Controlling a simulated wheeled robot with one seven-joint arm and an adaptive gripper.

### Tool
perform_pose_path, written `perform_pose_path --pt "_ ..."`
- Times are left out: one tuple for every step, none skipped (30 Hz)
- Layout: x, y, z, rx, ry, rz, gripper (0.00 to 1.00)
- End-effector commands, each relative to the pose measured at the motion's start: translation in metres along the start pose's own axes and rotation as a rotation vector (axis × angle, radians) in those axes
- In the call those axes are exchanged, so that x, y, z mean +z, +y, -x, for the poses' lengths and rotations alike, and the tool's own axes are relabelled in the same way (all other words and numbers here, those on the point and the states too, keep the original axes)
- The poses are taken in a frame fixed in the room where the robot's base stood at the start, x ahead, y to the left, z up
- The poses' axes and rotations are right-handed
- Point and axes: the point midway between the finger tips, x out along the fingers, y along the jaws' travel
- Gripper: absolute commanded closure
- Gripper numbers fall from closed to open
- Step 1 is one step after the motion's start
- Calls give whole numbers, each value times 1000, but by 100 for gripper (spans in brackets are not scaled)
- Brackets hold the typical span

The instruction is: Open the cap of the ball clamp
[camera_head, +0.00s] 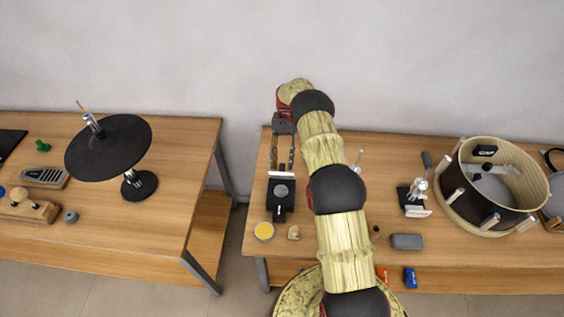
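My gripper (282,166) hangs over the left end of the right table, its two fingers apart with a gap between them. Just below the fingertips in the picture is a black device (280,205) with a round grey disc (281,190) on it. I cannot tell whether the fingers touch it. A silver clamp-like piece on a black base (414,196) stands to the right of my arm, apart from the gripper. The frame does not show for sure which of these is the ball clamp, or how its cap stands.
A yellow-topped round tin (264,231), a small tan piece (294,232) and a grey case (406,241) lie near the front edge. A drum shell (510,172) stands at right. The left table holds a black pad on a stand (108,148). A gap separates the tables.

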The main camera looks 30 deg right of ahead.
Motion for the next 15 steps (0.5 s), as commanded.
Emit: perform_pose_path --pt "0 0 0 0 0 0 64" --pt "0 0 0 0 0 0 64" --pt "0 0 0 0 0 0 64" --pt "1 0 0 0 0 0 64" --pt "1 0 1 0 0 0 64" --pt "3 1 2 0 0 0 64" --pt "5 1 3 0 1 0 64" --pt "7 2 5 0 1 0 64" --pt "12 3 8 -1 2 0 64" --pt "16 4 10 -1 2 1 64" --pt "20 5 13 0 2 1 64" --pt "26 7 17 -1 2 1 64" --pt "32 8 20 -1 3 1 64" --pt "37 10 23 -1 4 1 64" --pt "44 12 27 -1 3 1 64"
